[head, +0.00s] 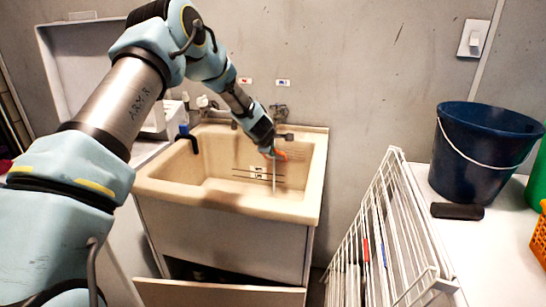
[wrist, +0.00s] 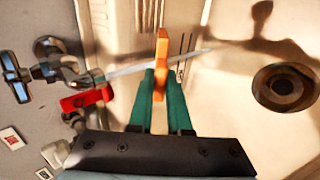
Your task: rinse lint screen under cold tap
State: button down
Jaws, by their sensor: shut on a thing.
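My gripper (wrist: 163,80) is shut on an orange-edged piece, taken as the lint screen (wrist: 161,62), seen nearly edge-on. In the head view my gripper (head: 268,149) holds this orange piece (head: 279,155) over the right part of the beige sink (head: 318,182). The tap under the blue label (head: 285,136) runs a thin water stream (head: 273,178) down into the basin. In the wrist view the stream (wrist: 125,69) crosses at the orange piece; I cannot tell whether it strikes the mesh. The screen's mesh is not clearly visible.
A drain (wrist: 285,88) shows in the basin. Red and blue labels (head: 283,82) are on the wall above the taps. A white wire rack (head: 395,235) stands right of the sink, beside a counter with a blue bucket (head: 480,150) and dark block (head: 457,211).

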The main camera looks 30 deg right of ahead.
jog(key=shift+w+a, duration=0.2)
jog(key=s+a+r+b, duration=0.3)
jog(key=s+a+b, duration=0.3)
jog(key=s+a, duration=0.1)
jog(key=shift+s, duration=0.2)
dwell(0.9)
jog(key=shift+d, duration=0.1)
dwell(0.8)
notch_tip(320, 180, up, 10)
jog(key=s+a+p, duration=0.2)
jog(key=s+p, duration=0.1)
jog(key=p, duration=0.3)
jog(key=shift+a, duration=0.4)
dwell(0.6)
